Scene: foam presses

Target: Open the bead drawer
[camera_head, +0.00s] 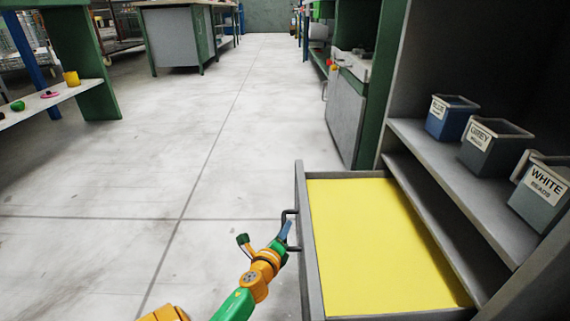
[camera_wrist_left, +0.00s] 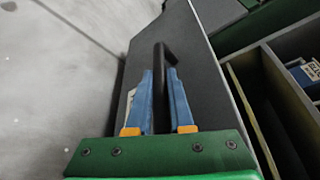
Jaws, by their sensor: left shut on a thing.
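The bead drawer (camera_head: 303,240) stands pulled out of the grey cabinet at the right, its yellow inside bottom (camera_head: 375,245) bare in the head view. A dark bar handle (camera_head: 290,214) sits on its front face. My left gripper (camera_head: 285,232) is at the handle, its blue fingers shut on it. In the left wrist view the two blue fingers of the gripper (camera_wrist_left: 160,100) lie on either side of the black handle (camera_wrist_left: 160,70), against the grey drawer front (camera_wrist_left: 195,60). A pale label is partly hidden behind the left finger. My right gripper is not in view.
Blue (camera_head: 450,117), grey (camera_head: 494,147) and white (camera_head: 541,190) labelled bead bins stand on the shelf (camera_head: 440,170) above the drawer. A green and grey workbench (camera_head: 347,115) is beyond the drawer. The floor (camera_head: 200,150) left of the drawer is clear.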

